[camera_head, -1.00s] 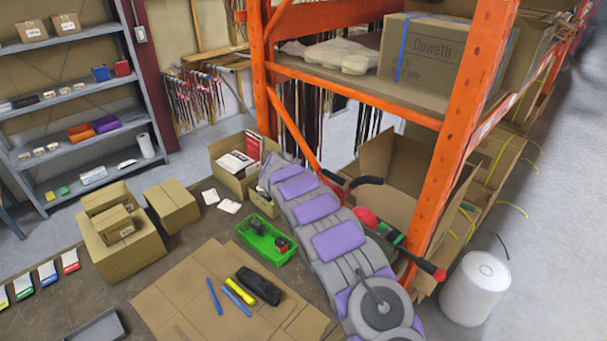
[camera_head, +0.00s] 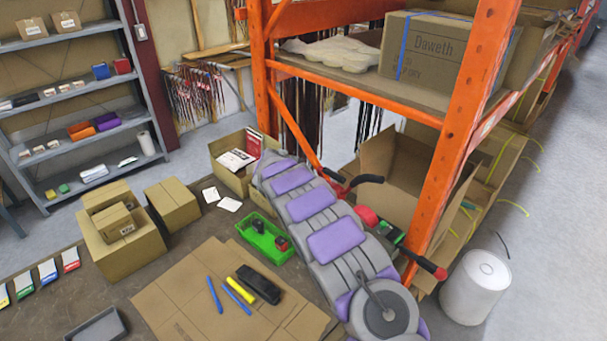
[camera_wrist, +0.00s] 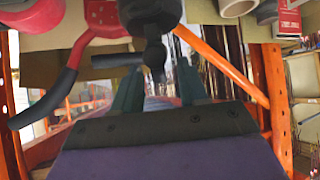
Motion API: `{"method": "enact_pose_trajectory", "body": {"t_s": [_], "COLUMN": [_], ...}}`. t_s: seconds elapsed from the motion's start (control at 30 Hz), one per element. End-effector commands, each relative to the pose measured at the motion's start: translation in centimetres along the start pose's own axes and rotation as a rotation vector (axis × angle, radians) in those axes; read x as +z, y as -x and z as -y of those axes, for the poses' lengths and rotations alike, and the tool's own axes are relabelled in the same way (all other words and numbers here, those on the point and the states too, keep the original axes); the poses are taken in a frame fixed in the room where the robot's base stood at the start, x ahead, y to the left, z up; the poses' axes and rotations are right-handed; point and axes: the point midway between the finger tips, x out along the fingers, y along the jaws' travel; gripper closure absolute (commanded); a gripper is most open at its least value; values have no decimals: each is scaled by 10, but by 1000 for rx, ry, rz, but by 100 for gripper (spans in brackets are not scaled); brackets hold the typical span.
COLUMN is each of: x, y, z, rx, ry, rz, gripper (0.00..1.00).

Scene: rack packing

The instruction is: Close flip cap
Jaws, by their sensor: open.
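I cannot make out a flip cap for certain in either view. In the wrist view, the two fingers of my gripper (camera_wrist: 160,85) stand apart. A dark rounded part with a black knob (camera_wrist: 154,53) shows at the finger gap; I cannot tell whether it touches them. A red piece with a black curved handle (camera_wrist: 45,100) is at the left. In the head view my gripper's fingers are hidden.
An orange rack post (camera_head: 455,150) stands right of my arm, with an open carton (camera_head: 390,175) behind. A white roll (camera_head: 475,288) stands at the right. Flattened cardboard (camera_head: 195,300) holds blue, yellow and black items.

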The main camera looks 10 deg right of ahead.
Motion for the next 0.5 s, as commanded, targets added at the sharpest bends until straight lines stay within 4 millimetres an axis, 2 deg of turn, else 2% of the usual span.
{"method": "enact_pose_trajectory", "body": {"t_s": [0.5], "x": [-2], "y": [83], "z": [1], "rx": [-2], "ry": [1], "rz": [-3], "gripper": [57]}}
